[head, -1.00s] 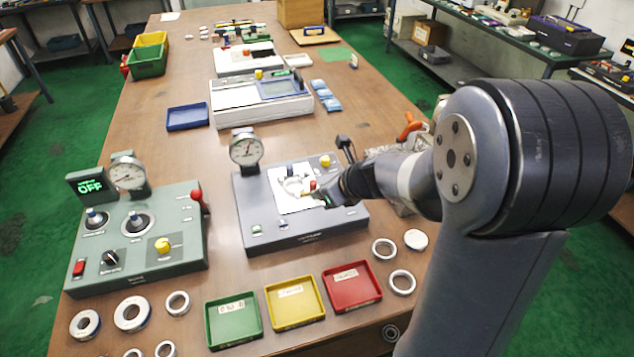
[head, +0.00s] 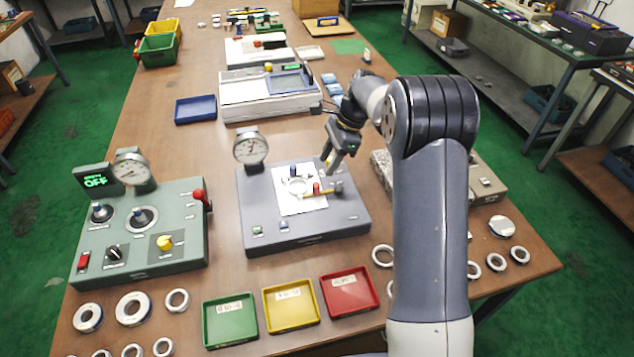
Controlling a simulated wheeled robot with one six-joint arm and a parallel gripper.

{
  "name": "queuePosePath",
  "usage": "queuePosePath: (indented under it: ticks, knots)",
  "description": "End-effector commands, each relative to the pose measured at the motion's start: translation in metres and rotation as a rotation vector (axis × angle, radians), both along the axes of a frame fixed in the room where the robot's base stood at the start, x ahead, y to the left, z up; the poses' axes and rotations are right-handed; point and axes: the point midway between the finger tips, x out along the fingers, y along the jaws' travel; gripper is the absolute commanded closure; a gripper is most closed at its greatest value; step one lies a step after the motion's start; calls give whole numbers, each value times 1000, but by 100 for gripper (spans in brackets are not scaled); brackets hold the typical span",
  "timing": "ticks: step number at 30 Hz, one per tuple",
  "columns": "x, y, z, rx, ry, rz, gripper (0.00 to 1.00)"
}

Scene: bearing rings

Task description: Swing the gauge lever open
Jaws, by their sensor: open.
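The grey gauge station (head: 300,228) stands mid-table, with a round dial (head: 250,150) at its back left. How far the lever is swung is hard to tell at this size. My gripper (head: 331,165) is open and empty, fingers down, above the station's back right part and apart from the lever. It covers part of the station's back right corner.
A green control box (head: 140,252) with an OFF display stands left. Green (head: 230,321), yellow (head: 291,306) and red (head: 349,291) trays lie in front, with several loose rings around. A speckled block (head: 383,170) is right of the station, partly behind my arm.

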Motion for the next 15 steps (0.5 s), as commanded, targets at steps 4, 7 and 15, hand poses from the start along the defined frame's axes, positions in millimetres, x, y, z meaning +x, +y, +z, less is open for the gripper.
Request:
queuePosePath:
  ticks: [4,7,15]
  knots:
    - [-4,11,-26,0,6,0,59]
    - [-5,19,-44,0,4,1,59]
    - [-7,32,-78,1,1,-1,59]
